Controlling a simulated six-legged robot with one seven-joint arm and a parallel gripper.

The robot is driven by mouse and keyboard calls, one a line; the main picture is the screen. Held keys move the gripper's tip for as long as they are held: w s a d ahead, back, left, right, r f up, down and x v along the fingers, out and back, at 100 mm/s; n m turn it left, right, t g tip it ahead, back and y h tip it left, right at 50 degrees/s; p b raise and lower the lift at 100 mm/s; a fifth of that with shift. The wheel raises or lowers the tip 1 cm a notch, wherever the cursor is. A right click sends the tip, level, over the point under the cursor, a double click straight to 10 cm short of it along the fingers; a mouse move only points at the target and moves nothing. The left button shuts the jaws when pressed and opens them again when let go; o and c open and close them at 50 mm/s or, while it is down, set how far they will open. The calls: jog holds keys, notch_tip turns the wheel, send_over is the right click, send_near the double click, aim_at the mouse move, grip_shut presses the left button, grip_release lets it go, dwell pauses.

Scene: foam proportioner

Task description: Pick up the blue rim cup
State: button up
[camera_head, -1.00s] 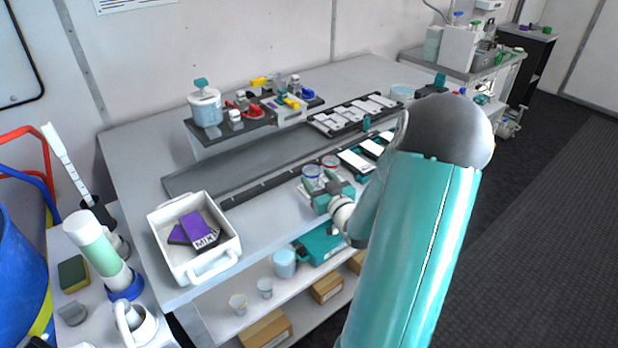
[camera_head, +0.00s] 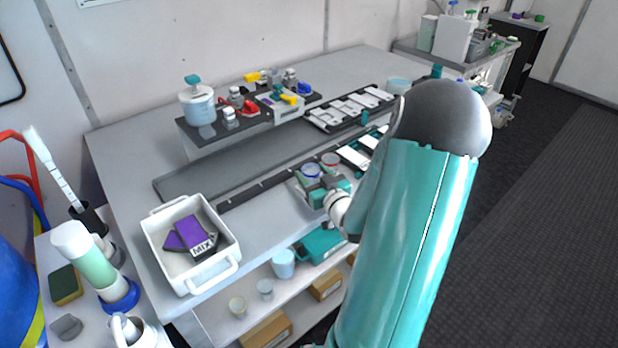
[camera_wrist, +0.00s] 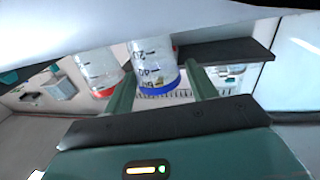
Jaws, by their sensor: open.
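The blue rim cup (camera_head: 310,171) is a clear cup with a blue ring, on the front part of the bench in the head view. In the wrist view the blue rim cup (camera_wrist: 152,66) shows its measuring marks and appears upside down. My gripper (camera_wrist: 161,88) is open, with one finger on each side of this cup. Gaps show between the fingers and the cup wall. In the head view my gripper (camera_head: 322,189) is at the cup's near side, partly covering it. A red rim cup (camera_head: 330,160) stands close beside it, also in the wrist view (camera_wrist: 99,70).
A white tray (camera_head: 160,215) with purple packs stands at the front left. A rack of white slides (camera_head: 350,108) and a dark raised shelf (camera_head: 200,130) lie behind. The long grey strip left of the cups is clear. The red rim cup is near one finger.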

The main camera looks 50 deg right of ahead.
jog(key=shift+s+d, duration=0.1)
jog(key=shift+s, duration=0.05)
jog(key=shift+w+f, duration=0.1)
jog(key=shift+w, duration=0.1)
jog(key=c, duration=0.7)
jog(key=shift+s, duration=0.15)
jog(key=shift+c, duration=0.2)
